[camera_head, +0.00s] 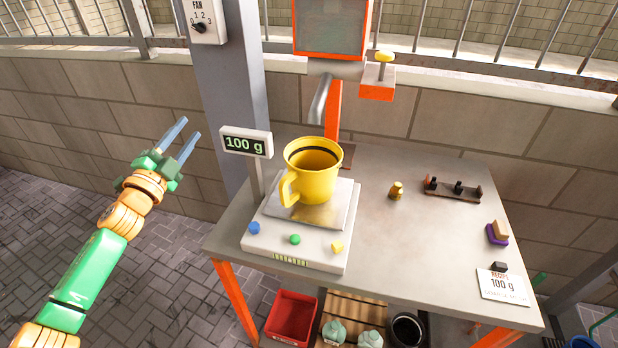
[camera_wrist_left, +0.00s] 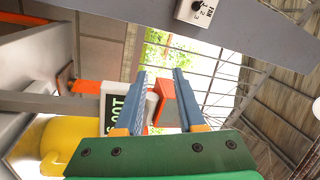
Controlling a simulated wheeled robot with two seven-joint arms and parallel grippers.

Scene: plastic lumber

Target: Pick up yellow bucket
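The yellow bucket (camera_head: 313,172) looks like a mug with one handle toward the front left. It stands upright on the metal plate of a white scale (camera_head: 292,256) on the table. The scale's display (camera_head: 246,142) reads 100 g. My left gripper (camera_head: 180,138) is in the air to the left of the table, apart from the bucket, with its fingers spread and nothing between them. In the left wrist view the fingers (camera_wrist_left: 156,102) are also apart, and part of the bucket (camera_wrist_left: 52,142) shows at the lower left. My right gripper is in neither view.
The grey table (camera_head: 410,249) holds a brass weight (camera_head: 396,190), a dark rack (camera_head: 453,189) and a recipe card (camera_head: 503,286). A grey post (camera_head: 226,95) rises behind the display. An orange machine (camera_head: 332,28) with a spout stands behind the bucket. A red bin (camera_head: 290,318) is below.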

